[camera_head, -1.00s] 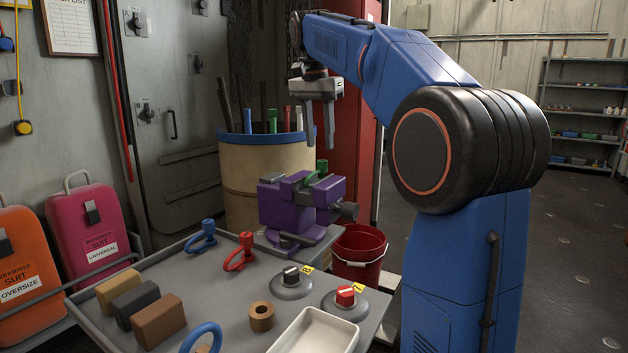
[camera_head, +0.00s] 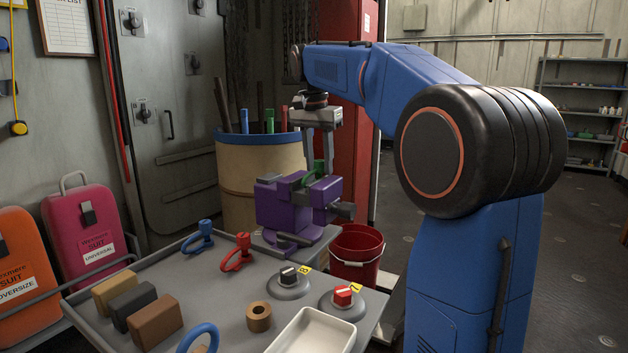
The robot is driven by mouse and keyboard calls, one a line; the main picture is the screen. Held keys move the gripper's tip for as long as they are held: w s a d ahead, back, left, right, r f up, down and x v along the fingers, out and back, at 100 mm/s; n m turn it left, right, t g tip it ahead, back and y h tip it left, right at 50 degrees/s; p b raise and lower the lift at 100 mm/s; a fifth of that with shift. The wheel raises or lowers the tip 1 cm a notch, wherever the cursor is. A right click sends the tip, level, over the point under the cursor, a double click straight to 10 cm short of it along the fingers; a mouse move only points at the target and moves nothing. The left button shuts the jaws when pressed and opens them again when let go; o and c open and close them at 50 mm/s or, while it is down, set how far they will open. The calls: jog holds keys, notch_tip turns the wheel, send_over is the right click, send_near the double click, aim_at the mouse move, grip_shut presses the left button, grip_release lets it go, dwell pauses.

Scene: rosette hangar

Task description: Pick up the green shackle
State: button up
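The green shackle (camera_head: 318,168) sits upright at the top of a purple vise (camera_head: 286,207) on the back right corner of the grey table. Only its upper part shows; the vise jaws hide the rest. My gripper (camera_head: 319,162) points straight down over the vise. Its two fingers are apart, with a gap between them, and their tips are at about the height of the shackle's top. I cannot tell whether they touch the shackle.
A blue shackle (camera_head: 198,238) and a red shackle (camera_head: 237,254) lie on the grey table (camera_head: 215,300). A drum (camera_head: 255,178) with rods stands behind the vise. A red bucket (camera_head: 358,257) stands to its right. A white tray (camera_head: 318,335) is at the front.

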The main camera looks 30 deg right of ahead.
grip_shut()
jog(key=shift+r, duration=2.3)
jog(key=shift+r, duration=2)
